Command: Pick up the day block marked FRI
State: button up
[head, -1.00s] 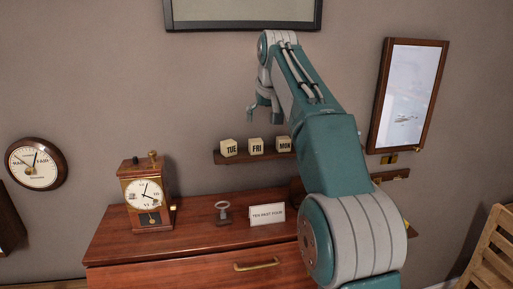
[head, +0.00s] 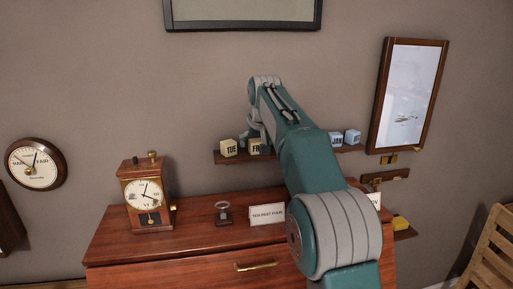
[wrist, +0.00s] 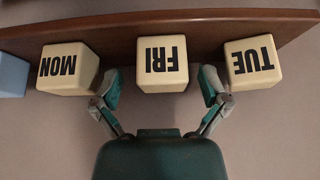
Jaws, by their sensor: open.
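The cream FRI block (head: 254,146) sits on a narrow wooden wall shelf (head: 220,158), partly hidden by my arm in the head view. In the wrist view the FRI block (wrist: 162,64) is upside down in the picture, between the MON block (wrist: 68,69) and the TUE block (wrist: 252,62). My gripper (wrist: 160,84) is open, with one finger on each side of the FRI block, in the gaps beside its neighbours. I cannot tell whether the fingers touch any block. The TUE block (head: 229,148) stands left of FRI in the head view.
A blue block (wrist: 12,75) stands beyond MON; blue blocks (head: 352,136) also show at the shelf's right. Below are a cabinet (head: 190,240), a clock (head: 148,195), a key-like object (head: 224,211) and a card (head: 267,215). A framed panel (head: 408,95) hangs right.

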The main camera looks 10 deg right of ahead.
jog(key=shift+a, duration=0.35)
jog(key=c, duration=0.9)
jog(key=shift+d, duration=0.25)
jog(key=shift+c, duration=0.6)
jog(key=shift+r, duration=0.1)
